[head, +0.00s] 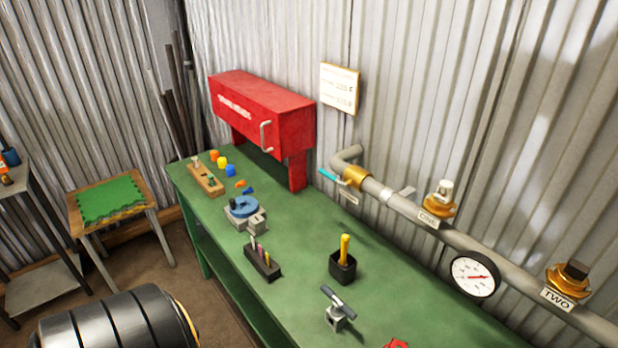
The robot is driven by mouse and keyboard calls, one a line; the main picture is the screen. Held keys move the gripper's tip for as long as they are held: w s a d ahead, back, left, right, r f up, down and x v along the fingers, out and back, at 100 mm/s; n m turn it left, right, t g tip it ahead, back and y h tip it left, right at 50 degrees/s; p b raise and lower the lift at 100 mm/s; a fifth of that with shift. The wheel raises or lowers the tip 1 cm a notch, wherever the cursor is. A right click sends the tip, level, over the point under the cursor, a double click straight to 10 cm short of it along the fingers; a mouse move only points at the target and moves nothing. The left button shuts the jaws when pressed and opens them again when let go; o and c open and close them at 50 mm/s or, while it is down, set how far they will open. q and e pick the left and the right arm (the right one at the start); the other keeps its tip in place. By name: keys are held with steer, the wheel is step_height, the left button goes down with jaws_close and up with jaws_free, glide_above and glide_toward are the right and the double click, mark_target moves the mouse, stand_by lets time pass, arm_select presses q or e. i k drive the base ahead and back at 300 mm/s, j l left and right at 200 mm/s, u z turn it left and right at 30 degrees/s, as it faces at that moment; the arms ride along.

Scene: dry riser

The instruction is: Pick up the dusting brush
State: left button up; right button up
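A yellow handle (345,247) stands upright in a small black square cup (343,268) on the green workbench (300,240). It looks like the dusting brush, but its lower end is hidden inside the cup, so I cannot see bristles. Neither of my grippers shows in the head view.
A black block with slim tools (262,264), a blue and grey vise-like piece (243,209) and a grey T-handled piece (338,310) stand around the cup. A pipe with valves and a gauge (475,275) runs along the wall. A red box (262,108) stands at the back.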

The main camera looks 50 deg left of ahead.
mark_target(345, 239)
steer(key=u, duration=1.2)
steer(key=k+j, duration=0.1)
steer(key=j, duration=0.2)
steer(key=k+j+u, duration=0.1)
steer(key=j, duration=0.2)
